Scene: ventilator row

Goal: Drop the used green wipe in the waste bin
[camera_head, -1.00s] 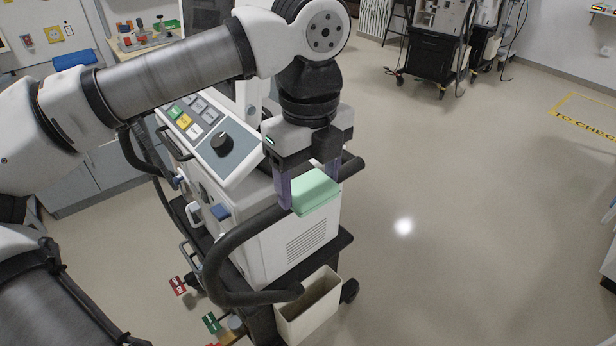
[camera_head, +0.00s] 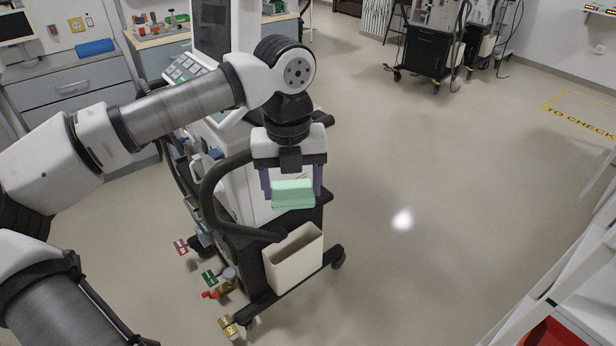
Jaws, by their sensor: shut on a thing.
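My gripper (camera_head: 292,190) is shut on the green wipe (camera_head: 293,195), a pale green folded block held between its two purple fingers. It points down in front of the ventilator's lower body. The waste bin (camera_head: 293,262) is an open cream box at the front of the ventilator cart, low down. In the picture the wipe is above the bin's opening, apart from it. The part of the bin's inside that shows looks empty; its bottom is hidden.
A red tray (camera_head: 553,337) is at the lower right.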

